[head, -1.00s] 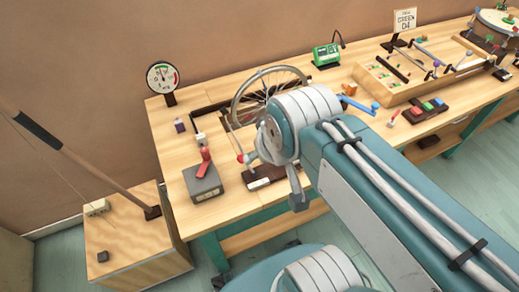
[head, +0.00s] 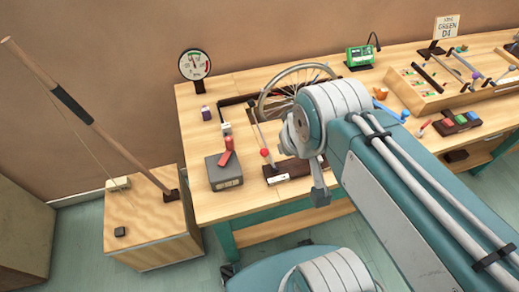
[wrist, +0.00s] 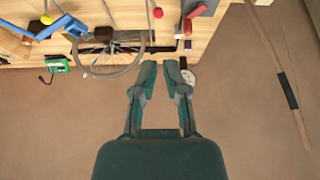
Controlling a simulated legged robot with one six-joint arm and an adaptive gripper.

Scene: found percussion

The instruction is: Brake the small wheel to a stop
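The gripper is not clear in the head view. A rod with a red knob (head: 265,153) rises beside the wheel. I cannot tell whether the wheel is spinning.
A dial gauge (head: 195,65) stands at the bench's back left. A grey box with a red lever (head: 225,172) is at the front left. A green device (head: 359,57) stands behind. A wooden block (head: 150,225) with a long leaning pole (head: 88,115) is left of the bench.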

